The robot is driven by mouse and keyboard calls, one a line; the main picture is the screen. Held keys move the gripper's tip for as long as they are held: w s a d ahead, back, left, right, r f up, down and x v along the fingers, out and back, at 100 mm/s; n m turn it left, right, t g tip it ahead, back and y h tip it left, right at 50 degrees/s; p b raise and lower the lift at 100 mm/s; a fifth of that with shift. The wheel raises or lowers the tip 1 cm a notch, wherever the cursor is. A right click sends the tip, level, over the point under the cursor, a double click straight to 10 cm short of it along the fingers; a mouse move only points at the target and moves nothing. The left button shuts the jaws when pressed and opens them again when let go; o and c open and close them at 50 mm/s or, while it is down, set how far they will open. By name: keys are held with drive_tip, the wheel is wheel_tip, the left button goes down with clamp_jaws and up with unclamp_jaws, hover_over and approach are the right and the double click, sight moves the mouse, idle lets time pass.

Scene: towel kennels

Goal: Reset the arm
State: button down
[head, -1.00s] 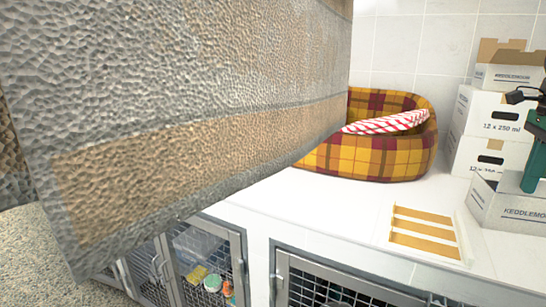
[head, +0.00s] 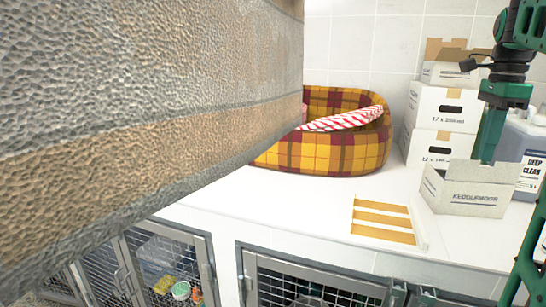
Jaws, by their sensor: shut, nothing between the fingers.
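My gripper (head: 486,158) is at the right of the head view, at the end of my green and black arm. It points down, shut and empty, with its narrow green fingers seen nearly edge-on. Its tip shows in front of or just above the low open grey-white box (head: 465,192); I cannot tell whether it touches the box. No towel is in it. A red and white striped cloth (head: 343,120) lies in the yellow and maroon plaid pet bed (head: 322,151) on the white counter, well left of the gripper.
A large grey and tan rough surface (head: 130,120) fills the left foreground and hides much behind it. Stacked cartons (head: 438,110) and a Deep Clean jug (head: 530,165) stand at right. A slatted tray (head: 383,219) lies on the counter. Mesh kennel doors (head: 310,285) are below.

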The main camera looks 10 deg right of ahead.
drive_tip(key=s+a+f+n, duration=0.8)
drive_tip(key=a+f+n, duration=0.1)
drive_tip(key=f, duration=0.3)
drive_tip(key=s+a+f+n, duration=0.9)
drive_tip(key=f, duration=0.3)
drive_tip(key=shift+s+f, duration=0.3)
drive_tip(key=shift+f, duration=0.1)
